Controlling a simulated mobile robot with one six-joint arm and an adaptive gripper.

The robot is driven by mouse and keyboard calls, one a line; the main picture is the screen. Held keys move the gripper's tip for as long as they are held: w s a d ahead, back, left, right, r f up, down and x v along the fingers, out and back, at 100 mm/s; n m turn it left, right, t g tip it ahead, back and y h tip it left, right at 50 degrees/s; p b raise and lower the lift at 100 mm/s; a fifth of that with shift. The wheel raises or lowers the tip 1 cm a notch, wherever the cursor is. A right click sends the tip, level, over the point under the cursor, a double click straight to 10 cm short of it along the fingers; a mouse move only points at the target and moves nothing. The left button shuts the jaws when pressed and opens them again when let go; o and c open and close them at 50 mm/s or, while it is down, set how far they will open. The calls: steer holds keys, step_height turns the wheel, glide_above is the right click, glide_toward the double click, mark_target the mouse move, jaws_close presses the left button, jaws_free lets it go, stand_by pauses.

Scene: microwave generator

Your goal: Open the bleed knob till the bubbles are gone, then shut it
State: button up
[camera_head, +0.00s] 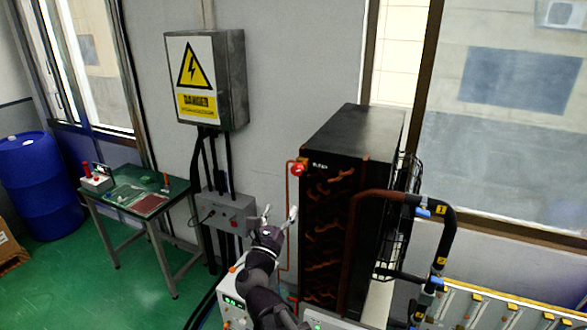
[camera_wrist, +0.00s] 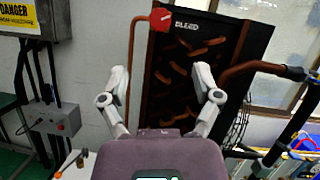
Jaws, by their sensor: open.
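The red bleed knob (camera_head: 297,169) sits at the upper left front of a tall black cabinet (camera_head: 350,125), beside a white label. In the wrist view the knob (camera_wrist: 162,19) is at the top, with "BLEED" to its right, and a thin copper pipe runs down from its left. My gripper (camera_head: 280,212) is open and empty, below and slightly left of the knob in the head view. In the wrist view the spread fingers (camera_wrist: 160,75) are below the knob, apart from it. Orange-brown shapes show on the dark front panel (camera_wrist: 190,75); I cannot make out bubbles.
A grey electrical box (camera_head: 237,80) with a warning sign hangs on the wall at left, above a smaller control box (camera_head: 225,212). A thick brown and black pipe (camera_head: 445,225) stands right of the cabinet. A green table (camera_head: 180,187) and blue barrel (camera_head: 40,185) are far left.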

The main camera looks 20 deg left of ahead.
mark_target(295, 172)
steer(key=shift+w, duration=0.1)
steer(key=p+x, duration=0.5)
steer(key=x, duration=0.8)
steer(key=shift+w+r, duration=0.15)
steer(key=shift+w, duration=0.15)
jaws_close()
steer(key=shift+a, duration=0.25)
steer(key=shift+d+r, duration=0.1)
steer(key=shift+d, duration=0.15)
steer(key=shift+a, duration=0.1)
